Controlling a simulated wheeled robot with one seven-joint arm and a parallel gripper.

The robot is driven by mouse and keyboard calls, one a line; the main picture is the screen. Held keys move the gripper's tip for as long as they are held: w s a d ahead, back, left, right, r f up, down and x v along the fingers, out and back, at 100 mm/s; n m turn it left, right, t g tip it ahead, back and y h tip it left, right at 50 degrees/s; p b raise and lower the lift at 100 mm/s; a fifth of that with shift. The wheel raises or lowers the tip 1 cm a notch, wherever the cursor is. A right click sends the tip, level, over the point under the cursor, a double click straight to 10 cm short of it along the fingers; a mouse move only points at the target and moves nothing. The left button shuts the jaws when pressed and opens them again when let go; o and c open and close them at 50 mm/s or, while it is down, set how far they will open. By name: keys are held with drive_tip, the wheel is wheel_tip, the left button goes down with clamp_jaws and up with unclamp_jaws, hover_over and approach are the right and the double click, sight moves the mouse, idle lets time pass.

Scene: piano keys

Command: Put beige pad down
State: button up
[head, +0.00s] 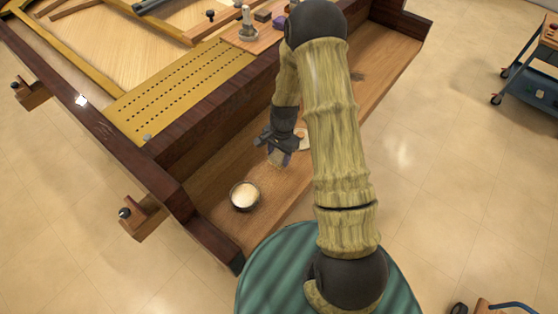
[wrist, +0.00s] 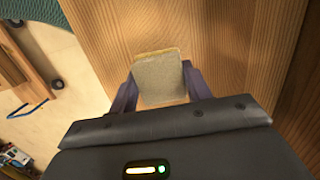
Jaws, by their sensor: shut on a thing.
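The beige pad (wrist: 159,79) is a small squarish block seen between the two dark fingers in the wrist view. My gripper (wrist: 158,88) is shut on it. In the head view my gripper (head: 277,153) is over the wooden shelf (head: 222,217), and the beige pad (head: 276,158) shows only in small part at the fingertips. I cannot tell whether the pad touches the wood.
A dark round bowl with pale contents (head: 244,196) stands on the shelf, left of and nearer than my gripper. A pale round item (head: 301,138) lies just right of my gripper, partly hidden by my arm. Bare wood lies between bowl and gripper. A blue cart (head: 535,75) stands far right.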

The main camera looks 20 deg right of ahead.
sight(279, 162)
drive_tip(key=shift+f, duration=0.1)
drive_tip(key=shift+f, duration=1.8)
drive_tip(key=shift+f, duration=0.15)
drive_tip(key=o, duration=1)
drive_tip(key=r, duration=0.8)
drive_tip(key=d+r, duration=0.1)
drive_tip(key=r, duration=0.3)
drive_tip(key=shift+w+d+r, duration=0.1)
drive_tip(key=shift+w+r, duration=0.05)
drive_tip(key=shift+w, duration=0.25)
